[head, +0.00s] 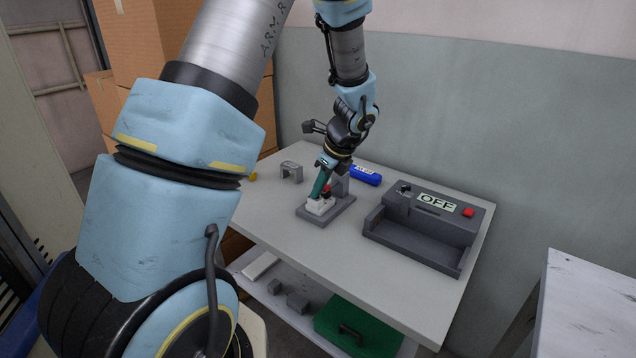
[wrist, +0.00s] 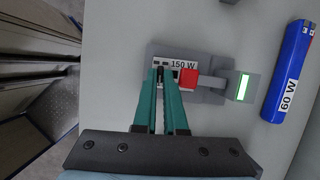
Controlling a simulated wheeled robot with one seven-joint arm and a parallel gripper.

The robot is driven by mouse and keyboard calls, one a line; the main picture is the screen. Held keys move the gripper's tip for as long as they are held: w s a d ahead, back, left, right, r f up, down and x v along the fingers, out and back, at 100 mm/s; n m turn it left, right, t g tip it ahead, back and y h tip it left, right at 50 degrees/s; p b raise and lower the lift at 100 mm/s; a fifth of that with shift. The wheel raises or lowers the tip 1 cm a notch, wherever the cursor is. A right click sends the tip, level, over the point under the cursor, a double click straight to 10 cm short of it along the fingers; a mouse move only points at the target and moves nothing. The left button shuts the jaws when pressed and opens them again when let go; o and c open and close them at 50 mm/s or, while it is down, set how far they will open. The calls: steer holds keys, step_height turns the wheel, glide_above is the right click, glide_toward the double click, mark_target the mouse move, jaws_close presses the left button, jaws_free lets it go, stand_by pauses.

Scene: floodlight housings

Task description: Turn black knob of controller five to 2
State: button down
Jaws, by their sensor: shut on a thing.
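My gripper (wrist: 161,74) has teal fingers, shut on a small dark part at the white-faced unit labelled 150 W (wrist: 182,64). The fingers hide most of that part, so I cannot tell whether it is the black knob or where it points. A red block (wrist: 189,78) sits just right of the fingers. In the head view my gripper (head: 319,193) reaches down to the same white unit (head: 319,207) on its grey base (head: 340,207). No number five or 2 is readable.
A grey box (head: 426,222) with an OFF sign, a small black lever or knob and a red button stands to the right. A blue 60 W cylinder (head: 366,175) lies behind. A grey bracket (head: 291,171) stands left. The table's front (head: 330,255) is clear.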

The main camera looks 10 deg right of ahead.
steer(key=n+p, duration=0.1)
steer(key=n, duration=0.1)
steer(key=n+g+p, duration=0.1)
steer(key=shift+w+d+r+n+y, duration=0.1)
steer(key=shift+w+d+n+y, duration=0.1)
steer(key=shift+n+y, duration=0.2)
steer(key=n+g+p, duration=0.1)
steer(key=n+g, duration=0.1)
steer(key=n, duration=0.2)
steer(key=shift+w, duration=0.15)
steer(key=shift+n+p, duration=0.3)
steer(key=c, duration=1.2)
jaws_free()
steer(key=shift+c, duration=0.2)
steer(key=b+v, duration=0.2)
steer(key=v, duration=0.8)
steer(key=shift+d+r, duration=0.25)
